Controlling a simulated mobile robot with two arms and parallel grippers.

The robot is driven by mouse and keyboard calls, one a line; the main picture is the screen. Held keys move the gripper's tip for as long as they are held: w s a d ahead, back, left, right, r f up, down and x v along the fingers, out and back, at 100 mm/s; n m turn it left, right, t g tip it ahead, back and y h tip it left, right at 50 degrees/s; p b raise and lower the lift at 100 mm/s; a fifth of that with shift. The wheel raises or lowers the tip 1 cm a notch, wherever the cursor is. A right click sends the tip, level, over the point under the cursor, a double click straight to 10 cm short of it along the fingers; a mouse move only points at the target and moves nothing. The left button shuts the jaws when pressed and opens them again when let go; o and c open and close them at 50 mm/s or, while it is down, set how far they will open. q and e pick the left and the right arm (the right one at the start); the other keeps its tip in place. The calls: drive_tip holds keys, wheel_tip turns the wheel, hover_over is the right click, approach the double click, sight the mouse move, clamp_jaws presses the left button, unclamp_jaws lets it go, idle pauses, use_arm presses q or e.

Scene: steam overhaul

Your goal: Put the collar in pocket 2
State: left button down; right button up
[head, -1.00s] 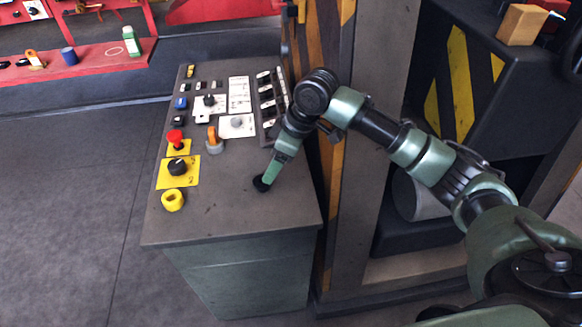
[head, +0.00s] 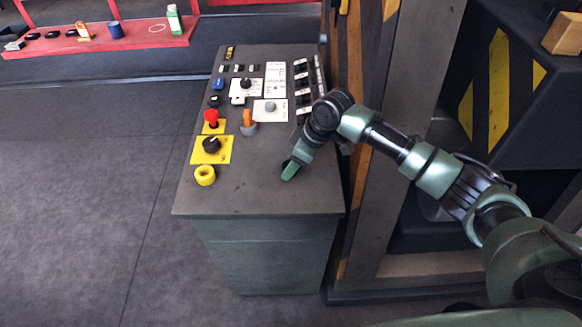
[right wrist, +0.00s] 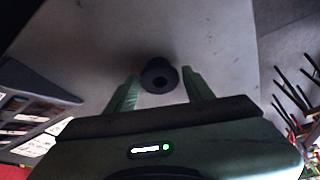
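A short black round piece with a hole, which looks like the collar (right wrist: 158,76), stands on the grey console top (head: 270,196). In the right wrist view it lies between the tips of my right gripper (right wrist: 160,82), with a gap on both sides. In the head view my right gripper (head: 291,170) points down at the console top and mostly hides this piece. The gripper is open and holds nothing. I cannot make out pocket 2 in either view. My left gripper is out of view.
The console's left part carries a yellow ring (head: 204,175), a black knob (head: 211,144), a red button (head: 212,118), an orange-handled piece (head: 249,122) and several switches. A red shelf (head: 140,39) with small objects stands at the far left. The console's front right is clear.

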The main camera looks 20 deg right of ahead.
clamp_jaws()
drive_tip(key=shift+r, duration=0.2)
